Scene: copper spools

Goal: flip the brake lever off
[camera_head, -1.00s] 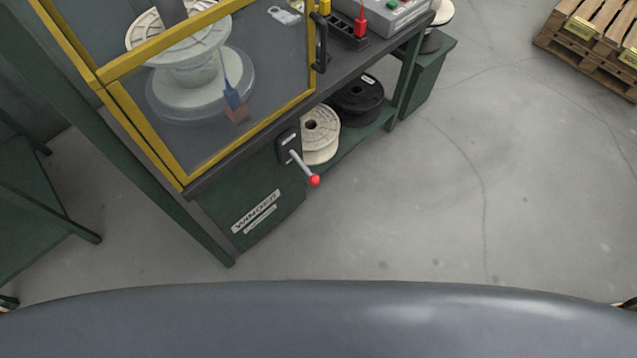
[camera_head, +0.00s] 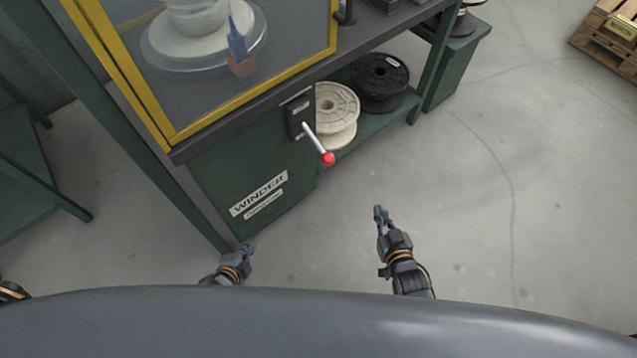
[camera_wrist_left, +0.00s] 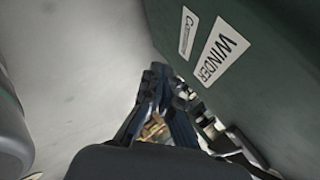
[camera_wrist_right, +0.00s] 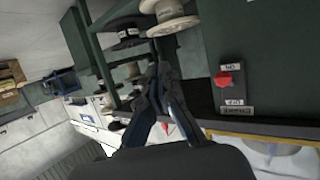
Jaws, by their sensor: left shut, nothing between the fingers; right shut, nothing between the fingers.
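The brake lever (camera_head: 315,140) is a pale rod with a red ball end. It sticks out down and right from a dark plate on the green winder's front (camera_head: 225,180). In the right wrist view its red ball (camera_wrist_right: 222,80) is seen nearly end-on, over a plate with ON and OFF labels. My right gripper (camera_head: 378,212) is shut and empty, apart from the lever, below and right of its ball. My left gripper (camera_head: 249,246) is shut and empty near the winder's lower edge, below the WINDER label; it also shows in the left wrist view (camera_wrist_left: 168,78).
A white spool (camera_head: 335,105) and a black spool (camera_head: 382,75) sit on the shelf right of the lever. A yellow-framed guard (camera_head: 250,105) is above. A wooden pallet (camera_head: 605,40) is far right. The floor (camera_head: 455,200) on the right is clear.

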